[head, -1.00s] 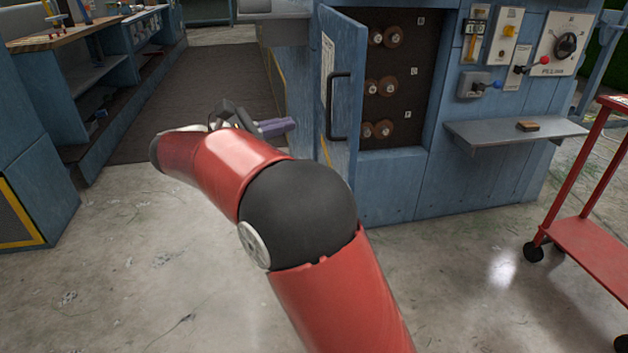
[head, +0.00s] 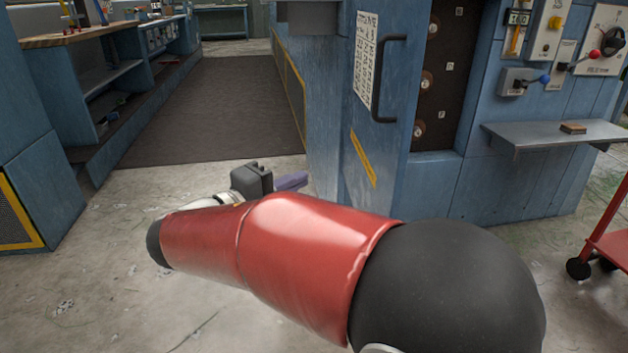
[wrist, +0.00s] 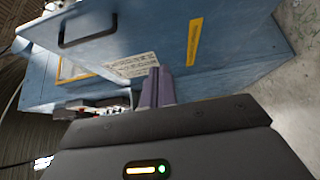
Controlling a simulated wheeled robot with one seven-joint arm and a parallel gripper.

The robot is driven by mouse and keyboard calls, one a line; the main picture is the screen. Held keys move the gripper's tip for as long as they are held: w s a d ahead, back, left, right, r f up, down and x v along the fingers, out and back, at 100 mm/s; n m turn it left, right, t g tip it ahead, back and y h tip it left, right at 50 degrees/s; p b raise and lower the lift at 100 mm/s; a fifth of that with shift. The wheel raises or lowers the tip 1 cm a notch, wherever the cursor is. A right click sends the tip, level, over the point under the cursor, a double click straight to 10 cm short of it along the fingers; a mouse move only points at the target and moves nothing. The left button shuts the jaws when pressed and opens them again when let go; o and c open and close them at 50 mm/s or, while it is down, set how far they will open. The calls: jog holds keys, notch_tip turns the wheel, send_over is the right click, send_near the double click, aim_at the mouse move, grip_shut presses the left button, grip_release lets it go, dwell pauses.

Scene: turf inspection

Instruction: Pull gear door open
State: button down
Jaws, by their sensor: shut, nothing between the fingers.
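The gear door (head: 350,120) is a blue panel with a dark bar handle (head: 385,78), a printed sheet and a yellow stripe. It stands ajar, and part of the dark compartment with round gears (head: 426,82) shows to its right. My gripper (head: 293,181) is to the left of the door, lower than the handle and apart from it. Its purple fingers are shut and empty. In the wrist view the door (wrist: 230,40) appears turned, with the handle (wrist: 88,28) at upper left, and the closed fingertips (wrist: 158,72) point toward the door's surface.
A grey shelf (head: 550,134) with a small brown block juts out right of the compartment, below several levers and a dial. A red cart (head: 612,240) stands at the right edge. A workbench (head: 110,50) lines the left. A dark mat (head: 215,110) and bare floor lie between.

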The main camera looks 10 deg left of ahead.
jog(key=w+d, duration=0.6)
jog(key=d, duration=0.3)
jog(key=shift+w+d, duration=0.15)
jog(key=shift+w, duration=0.2)
jog(key=shift+b, duration=0.3)
